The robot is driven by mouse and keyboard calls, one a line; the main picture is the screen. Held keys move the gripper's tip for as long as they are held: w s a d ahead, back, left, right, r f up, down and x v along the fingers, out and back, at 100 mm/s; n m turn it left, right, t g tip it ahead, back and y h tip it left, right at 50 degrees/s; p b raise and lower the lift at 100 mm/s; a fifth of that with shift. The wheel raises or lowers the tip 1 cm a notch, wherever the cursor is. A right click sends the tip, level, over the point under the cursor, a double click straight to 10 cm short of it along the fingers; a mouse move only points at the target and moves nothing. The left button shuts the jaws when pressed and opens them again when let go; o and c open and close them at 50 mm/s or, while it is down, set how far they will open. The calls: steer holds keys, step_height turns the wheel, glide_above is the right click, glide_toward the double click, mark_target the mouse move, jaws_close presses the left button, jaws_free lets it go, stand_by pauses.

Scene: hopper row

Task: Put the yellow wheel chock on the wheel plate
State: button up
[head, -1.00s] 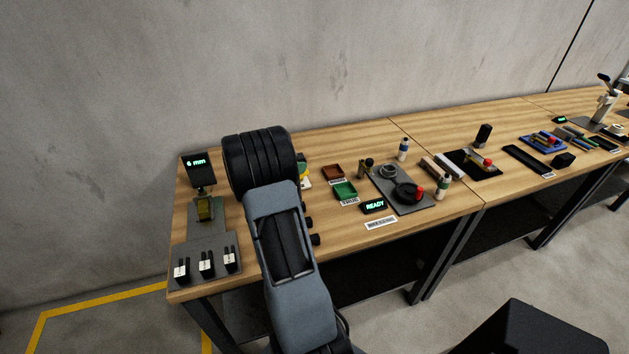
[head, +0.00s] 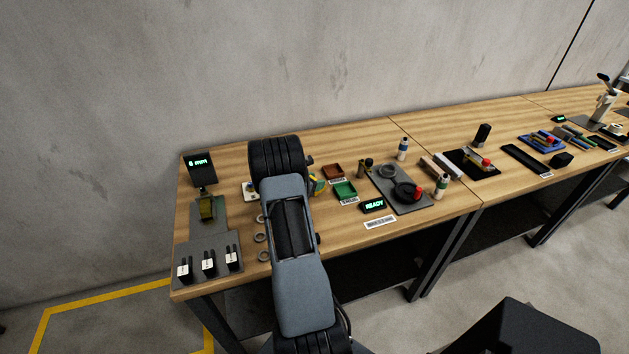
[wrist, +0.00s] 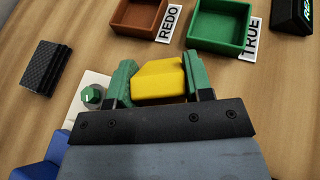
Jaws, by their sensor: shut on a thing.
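The yellow wheel chock (wrist: 160,80) is between the two green fingers of my gripper (wrist: 159,74) in the wrist view, and the jaws are shut on it. Its height above the table cannot be told. In the head view my arm hides most of the gripper; a bit of green and yellow (head: 318,184) shows right of the arm. A grey plate (head: 416,207) to the right carries a grey ring and a black round part with a red piece; I cannot tell whether it is the wheel plate.
A brown tray (wrist: 138,14) and a green tray (wrist: 221,26) lie just beyond the gripper. A green knob (wrist: 92,96) on a white base and a dark ribbed block (wrist: 48,67) are to its left. A READY display (head: 373,206) stands before the grey plate.

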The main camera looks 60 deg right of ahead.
steer(key=shift+f, duration=0.15)
steer(key=o, duration=0.5)
steer(key=shift+b, duration=0.3)
steer(key=o, duration=0.5)
steer(key=shift+c, duration=0.2)
